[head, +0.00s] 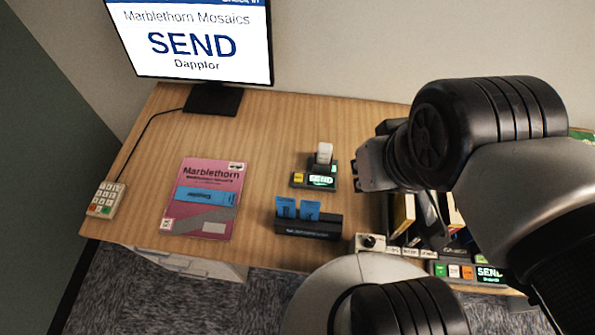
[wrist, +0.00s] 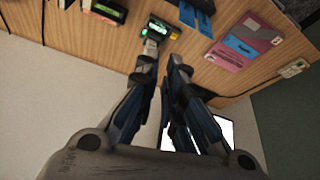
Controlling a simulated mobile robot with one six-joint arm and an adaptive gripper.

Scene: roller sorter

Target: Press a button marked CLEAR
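A small black device (head: 298,183) with a yellow button (head: 299,177), a lit green SEND display (head: 321,181) and a pale upright piece stands mid-table. It also shows in the wrist view (wrist: 155,28), just beyond my fingertips. A second black unit (head: 436,268) at the front right has small coloured buttons (head: 455,271) and a SEND display (head: 489,272). I cannot read the word CLEAR on any button. My gripper (wrist: 162,62) has its two fingers apart with nothing held between them. In the head view my arm hides part of the right side.
A monitor (head: 240,101) reading SEND stands at the back left. A keypad (head: 106,199), a pink Marblethorn packet (head: 205,172) and a black holder (head: 307,228) with blue cards lie on the table. A slotted rack with a knob box (head: 370,243) is at front right.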

